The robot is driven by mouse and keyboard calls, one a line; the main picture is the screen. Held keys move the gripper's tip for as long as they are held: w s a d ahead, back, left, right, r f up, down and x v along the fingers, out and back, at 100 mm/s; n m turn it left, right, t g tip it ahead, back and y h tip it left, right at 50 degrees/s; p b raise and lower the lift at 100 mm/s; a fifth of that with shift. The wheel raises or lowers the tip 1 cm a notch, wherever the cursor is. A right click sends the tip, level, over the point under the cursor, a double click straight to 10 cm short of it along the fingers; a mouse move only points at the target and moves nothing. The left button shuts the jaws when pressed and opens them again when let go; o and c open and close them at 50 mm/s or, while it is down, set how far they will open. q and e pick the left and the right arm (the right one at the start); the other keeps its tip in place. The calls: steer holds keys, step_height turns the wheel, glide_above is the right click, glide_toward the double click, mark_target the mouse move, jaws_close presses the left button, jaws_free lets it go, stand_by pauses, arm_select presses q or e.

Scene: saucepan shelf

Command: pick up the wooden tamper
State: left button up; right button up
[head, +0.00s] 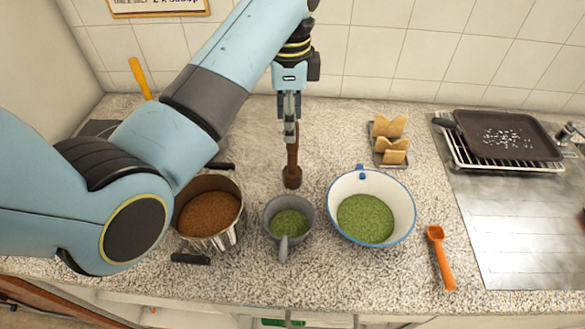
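The wooden tamper (292,172) is dark brown and upright, with a thin handle and a wider foot. It is behind the grey cup with green powder, and its foot appears to be at the counter. My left gripper (290,135) points down from above and overlaps the upper part of the tamper's handle. Its fingers look close together, seen nearly edge-on, and they hide part of the handle. I cannot tell whether they grip it or only flank it. My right gripper is not in view.
A steel saucepan (236,232) of brown grains, the grey cup (270,210) and a white blue-rimmed colander (337,190) stand in front. An orange scoop (441,258) lies right. A rack (397,166) and dark tray (500,122) are behind.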

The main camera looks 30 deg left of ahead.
mark_target(292, 156)
arm_select(q)
steer(key=shift+w+f, duration=0.15)
steer(key=shift+f, duration=0.5)
steer(key=f, duration=0.1)
steer(key=f+p, duration=0.1)
steer(key=f, duration=0.2)
steer(key=shift+w+f, duration=0.3)
steer(key=shift+w, duration=0.05)
steer(key=shift+f, duration=0.2)
steer(key=c, duration=1.1)
jaws_close()
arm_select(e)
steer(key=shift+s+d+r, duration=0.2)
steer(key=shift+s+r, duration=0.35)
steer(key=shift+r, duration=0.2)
